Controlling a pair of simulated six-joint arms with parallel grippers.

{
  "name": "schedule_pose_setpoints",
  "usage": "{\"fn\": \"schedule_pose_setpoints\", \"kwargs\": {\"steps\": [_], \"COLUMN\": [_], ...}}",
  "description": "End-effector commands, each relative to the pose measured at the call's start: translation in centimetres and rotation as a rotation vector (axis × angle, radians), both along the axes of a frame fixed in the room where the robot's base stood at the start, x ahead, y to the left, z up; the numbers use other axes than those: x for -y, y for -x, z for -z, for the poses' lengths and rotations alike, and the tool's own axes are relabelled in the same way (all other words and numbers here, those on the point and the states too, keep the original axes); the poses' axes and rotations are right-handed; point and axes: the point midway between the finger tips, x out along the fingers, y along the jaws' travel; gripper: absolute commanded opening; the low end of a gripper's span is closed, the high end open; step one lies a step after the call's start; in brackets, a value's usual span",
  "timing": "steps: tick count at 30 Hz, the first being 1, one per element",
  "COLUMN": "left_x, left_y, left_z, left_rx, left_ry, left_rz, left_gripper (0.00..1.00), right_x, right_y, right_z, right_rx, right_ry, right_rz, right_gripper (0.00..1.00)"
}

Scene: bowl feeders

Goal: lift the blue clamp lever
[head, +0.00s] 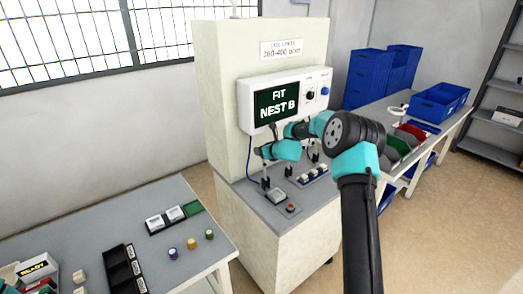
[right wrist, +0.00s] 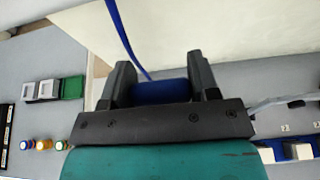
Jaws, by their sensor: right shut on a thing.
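My right gripper (right wrist: 160,85) is shut on the blue clamp lever (right wrist: 160,92). Its blue cylindrical grip shows between the two dark fingers in the right wrist view. In the head view my right arm reaches over the machine's worktop, with the right gripper (head: 262,152) at the left part of the station. The lever cannot be made out there. Only a teal bit at the lower left edge of the head view may be my left arm; no left fingers show.
A cream machine cabinet (head: 238,95) carries a screen (head: 277,104) reading "FIT NEST B". A blue cable (right wrist: 124,38) runs by the gripper. A nest row (head: 312,176) sits right on the worktop. A side table (head: 100,225) holds trays and colored knobs. Blue bins (head: 440,102) stand right.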

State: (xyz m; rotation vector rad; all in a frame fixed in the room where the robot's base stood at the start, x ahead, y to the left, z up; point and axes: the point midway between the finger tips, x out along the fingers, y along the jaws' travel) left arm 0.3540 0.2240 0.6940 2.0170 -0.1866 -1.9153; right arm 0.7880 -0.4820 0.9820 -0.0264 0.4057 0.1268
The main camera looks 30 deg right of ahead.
Motion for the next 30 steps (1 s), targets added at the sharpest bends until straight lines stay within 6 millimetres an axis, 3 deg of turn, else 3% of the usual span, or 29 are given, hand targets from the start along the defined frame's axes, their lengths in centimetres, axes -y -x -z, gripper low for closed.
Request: {"fn": "schedule_pose_setpoints", "kwargs": {"steps": [2, 3, 10, 22, 30], "left_x": [0.0, 0.0, 0.0, 0.0, 0.0], "left_y": [0.0, 0.0, 0.0, 0.0, 0.0], "left_z": [0.0, 0.0, 0.0, 0.0, 0.0], "left_rx": [0.000, 0.000, 0.000, 0.000, 0.000], "left_ry": [0.000, 0.000, 0.000, 0.000, 0.000], "left_rz": [0.000, 0.000, 0.000, 0.000, 0.000], "left_gripper": [0.43, 0.43, 0.43, 0.43, 0.43], "right_x": [-0.1, -0.1, -0.1, 0.1, 0.5], "right_y": [0.0, 0.0, 0.0, 0.6, 3.6], "right_z": [0.3, 0.3, 0.1, -0.3, -1.7], "right_rx": [-0.005, -0.005, -0.002, 0.000, 0.000], "right_ry": [-0.002, -0.002, -0.001, -0.001, -0.001], "right_rz": [-0.002, -0.002, -0.001, 0.000, 0.001], "right_gripper": [0.13, 0.59, 0.81, 0.81, 0.81]}}
